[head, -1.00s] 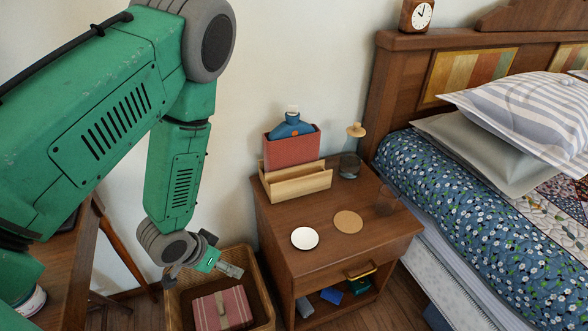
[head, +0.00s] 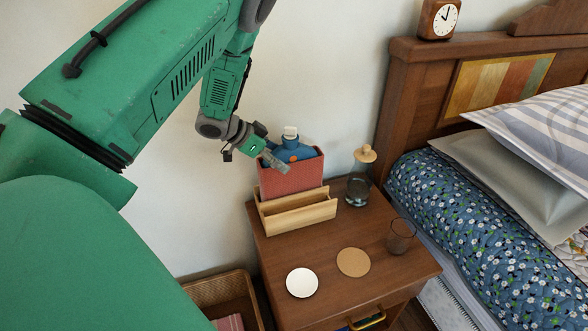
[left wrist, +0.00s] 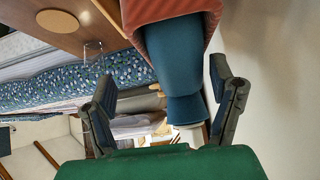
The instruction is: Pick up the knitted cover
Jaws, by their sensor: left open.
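The red open-topped cover (head: 291,185), which looks like the knitted cover, stands upright at the back of the nightstand, behind a wooden holder (head: 298,214). A blue bottle (head: 294,151) with a white cap sticks out of its top. My left gripper (head: 275,159) is at the upper left of the cover, beside the blue bottle. In the left wrist view, the open fingers of my left gripper (left wrist: 168,98) are on either side of the bottle's neck (left wrist: 184,105), with the red cover (left wrist: 160,12) beyond. Contact cannot be told. My right gripper is out of view.
A glass bottle with a wooden stopper (head: 358,188) stands right of the cover. A glass (head: 400,236), a cork coaster (head: 353,262) and a white disc (head: 302,282) are on the nightstand (head: 325,300). A basket (head: 225,290) is below left; the bed is right.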

